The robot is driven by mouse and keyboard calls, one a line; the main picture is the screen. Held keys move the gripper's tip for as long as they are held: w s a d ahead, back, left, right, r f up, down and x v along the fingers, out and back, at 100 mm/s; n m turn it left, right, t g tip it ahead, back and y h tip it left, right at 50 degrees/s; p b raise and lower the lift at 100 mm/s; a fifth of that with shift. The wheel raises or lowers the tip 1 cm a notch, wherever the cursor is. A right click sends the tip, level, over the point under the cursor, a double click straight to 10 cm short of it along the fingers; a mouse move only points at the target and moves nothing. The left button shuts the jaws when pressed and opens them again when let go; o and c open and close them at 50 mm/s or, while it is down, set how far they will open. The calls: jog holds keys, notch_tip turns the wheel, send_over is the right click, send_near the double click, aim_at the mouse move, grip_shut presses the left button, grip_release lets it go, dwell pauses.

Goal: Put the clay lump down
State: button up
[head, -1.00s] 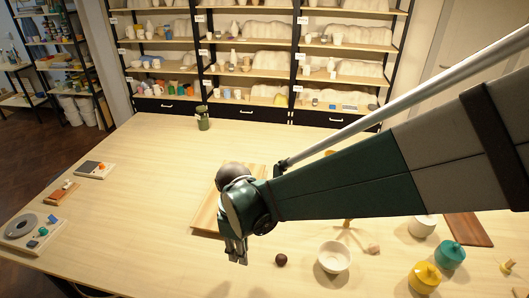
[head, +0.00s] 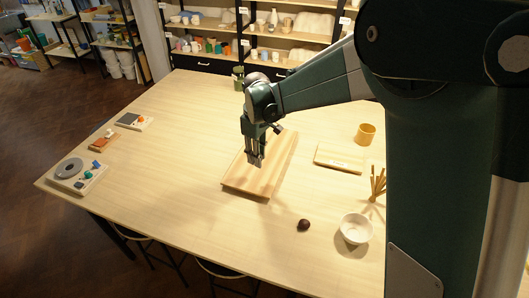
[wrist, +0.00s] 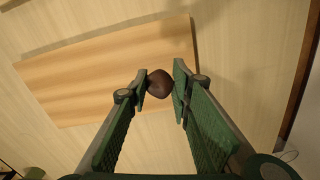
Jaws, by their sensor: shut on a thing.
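A dark brown clay lump (wrist: 159,83) sits between my gripper's two fingertips in the wrist view. My gripper (wrist: 161,86) is shut on it. In the head view my gripper (head: 255,161) points down over the wooden board (head: 270,182), and the lump is hard to make out between the fingers there. The board also shows behind the lump in the wrist view (wrist: 85,75). The height of the lump above the board cannot be told exactly.
A small dark round thing (head: 304,225) lies on the table beside a white bowl (head: 356,229). The table's left half is mostly clear.

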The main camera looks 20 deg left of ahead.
jog(key=w+a+m, duration=0.1)
jog(key=w+a, duration=0.3)
jog(key=w, duration=0.7)
jog(key=shift+r+p, duration=0.15)
jog(key=shift+p, duration=0.3)
jog(key=shift+w, duration=0.1)
jog(key=shift+f, duration=3.1)
jog(key=shift+f, duration=0.15)
jog(key=shift+f+p, duration=0.4)
jog(key=shift+f, duration=1.35)
jog(key=shift+f, duration=0.15)
jog(key=o, duration=0.9)
